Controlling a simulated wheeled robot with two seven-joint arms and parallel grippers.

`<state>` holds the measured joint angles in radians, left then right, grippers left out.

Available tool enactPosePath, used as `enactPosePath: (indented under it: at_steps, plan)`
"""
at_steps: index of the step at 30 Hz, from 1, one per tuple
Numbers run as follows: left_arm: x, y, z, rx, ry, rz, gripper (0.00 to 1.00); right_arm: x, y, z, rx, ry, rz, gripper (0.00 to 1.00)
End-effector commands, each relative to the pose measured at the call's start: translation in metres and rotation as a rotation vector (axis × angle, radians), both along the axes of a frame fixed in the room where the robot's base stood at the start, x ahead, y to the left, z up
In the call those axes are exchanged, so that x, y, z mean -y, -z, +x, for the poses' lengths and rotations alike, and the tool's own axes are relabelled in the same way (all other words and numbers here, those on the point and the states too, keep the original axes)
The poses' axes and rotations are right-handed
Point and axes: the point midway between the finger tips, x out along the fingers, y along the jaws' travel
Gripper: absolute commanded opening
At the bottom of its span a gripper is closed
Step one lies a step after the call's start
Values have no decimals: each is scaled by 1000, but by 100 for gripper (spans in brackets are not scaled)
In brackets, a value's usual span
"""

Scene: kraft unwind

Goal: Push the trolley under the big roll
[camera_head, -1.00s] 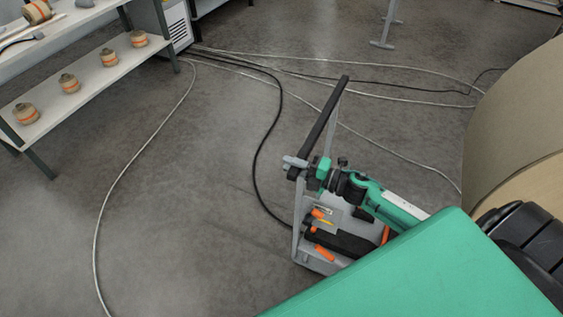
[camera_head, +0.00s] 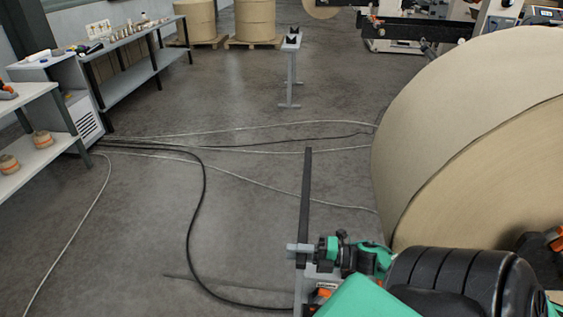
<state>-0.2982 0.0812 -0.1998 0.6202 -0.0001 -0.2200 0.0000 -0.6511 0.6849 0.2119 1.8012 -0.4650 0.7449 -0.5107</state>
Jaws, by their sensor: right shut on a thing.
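The big roll (camera_head: 440,135) of brown kraft paper fills the right side, its flat end facing toward me. The trolley shows as a black handle bar (camera_head: 306,195) on a grey upright, low in the middle of the view. Most of its grey tray is hidden behind green and black parts of my own body. My right gripper (camera_head: 308,250) is shut on the trolley's handle bar. The handle stands to the left of the roll, apart from it in the picture. My left gripper is not in view.
Cables (camera_head: 200,200) lie across the floor left of and beyond the trolley. A grey stand (camera_head: 290,75) is farther back. Shelves (camera_head: 35,150) and a bench (camera_head: 140,75) line the left. Smaller rolls (camera_head: 255,20) stand on pallets behind. The central floor is otherwise open.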

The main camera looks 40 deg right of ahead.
Motion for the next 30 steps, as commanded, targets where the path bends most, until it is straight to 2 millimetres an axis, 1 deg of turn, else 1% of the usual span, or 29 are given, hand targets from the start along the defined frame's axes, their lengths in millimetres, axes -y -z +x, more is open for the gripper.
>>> enactPosePath:
  at_steps: [1, 5, 16, 17, 18, 20, 27, 30]
  plan:
    - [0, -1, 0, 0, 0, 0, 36, 4, -1, -1, 1, 6, -2, 0]
    - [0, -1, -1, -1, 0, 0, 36, 6, -1, -5, 1, 4, 0, 0]
    - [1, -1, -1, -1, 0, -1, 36, 7, -1, -6, 2, 3, 0, 0]
    - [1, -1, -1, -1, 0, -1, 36, 7, -1, -6, 3, 3, 0, 28]
    - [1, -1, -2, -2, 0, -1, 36, 7, -1, -6, 3, 3, 0, 36]
    - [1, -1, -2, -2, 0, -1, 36, 6, -1, -6, 2, 2, 0, 46]
    - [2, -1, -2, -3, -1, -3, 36, 6, -1, -6, 2, 1, 1, 46]
    - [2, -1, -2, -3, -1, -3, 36, 6, -4, -7, 2, 0, 0, 46]
